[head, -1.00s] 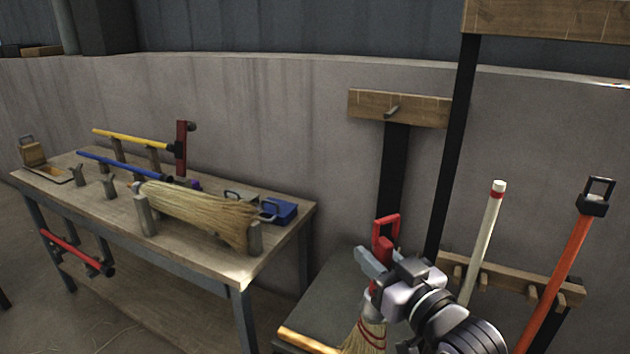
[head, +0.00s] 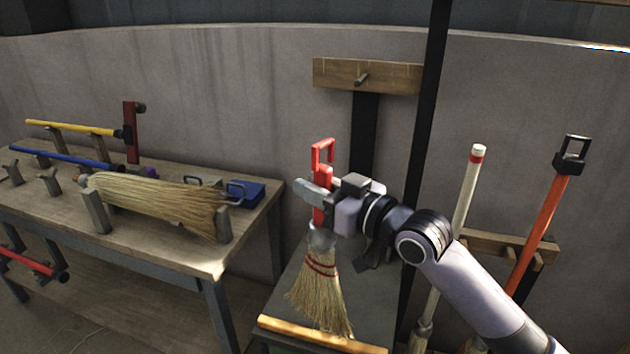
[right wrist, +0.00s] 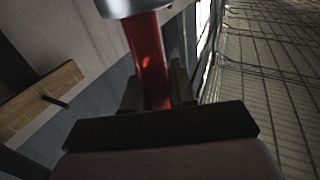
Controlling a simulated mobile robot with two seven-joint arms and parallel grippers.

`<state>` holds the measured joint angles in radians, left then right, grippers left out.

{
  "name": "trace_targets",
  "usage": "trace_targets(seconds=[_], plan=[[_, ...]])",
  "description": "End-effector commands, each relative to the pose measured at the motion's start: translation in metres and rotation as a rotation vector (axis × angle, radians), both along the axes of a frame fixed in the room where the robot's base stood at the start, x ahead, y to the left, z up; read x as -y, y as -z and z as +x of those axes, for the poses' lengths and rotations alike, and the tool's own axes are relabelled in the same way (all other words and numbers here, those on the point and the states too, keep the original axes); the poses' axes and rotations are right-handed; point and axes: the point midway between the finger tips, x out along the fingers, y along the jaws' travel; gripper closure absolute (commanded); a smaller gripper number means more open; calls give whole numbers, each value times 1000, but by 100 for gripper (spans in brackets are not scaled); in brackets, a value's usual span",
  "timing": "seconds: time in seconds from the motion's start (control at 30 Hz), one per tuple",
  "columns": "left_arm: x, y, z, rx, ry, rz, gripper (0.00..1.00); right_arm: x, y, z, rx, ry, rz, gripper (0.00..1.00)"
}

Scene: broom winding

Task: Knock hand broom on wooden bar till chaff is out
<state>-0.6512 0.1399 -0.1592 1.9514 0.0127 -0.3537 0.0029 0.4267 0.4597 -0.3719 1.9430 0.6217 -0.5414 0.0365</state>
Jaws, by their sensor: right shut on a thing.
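The hand broom (head: 322,280) hangs nearly upright, straw down, with a red handle and red binding. My right gripper (head: 318,196) is shut on its red handle, which also shows between the fingers in the right wrist view (right wrist: 150,65). The wooden bar (head: 310,335) is a light strip along the front of a dark stand. The straw's lower end is at or just above the bar; I cannot tell whether they touch. Chaff is too small to make out. My left gripper is not in view.
A workbench (head: 190,255) at left carries a large straw bundle (head: 150,200) on posts, a blue box (head: 250,192) and colored tools. A wooden board with a peg (head: 335,75) stands behind. A white pole (head: 470,185) and orange pole (head: 545,225) stand at right.

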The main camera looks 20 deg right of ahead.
Motion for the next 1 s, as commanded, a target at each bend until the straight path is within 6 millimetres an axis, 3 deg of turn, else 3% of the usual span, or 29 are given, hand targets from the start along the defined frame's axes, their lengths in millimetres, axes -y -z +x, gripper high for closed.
trace_targets(seconds=[0.03, 0.13, 1.0], plan=[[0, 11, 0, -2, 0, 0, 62, 0, 9, 0, 3, 0, 2, 100], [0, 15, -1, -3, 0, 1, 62, 0, 12, 0, 4, 0, 1, 100], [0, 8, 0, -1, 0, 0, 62, 1, 12, -1, 3, 0, 1, 100]])
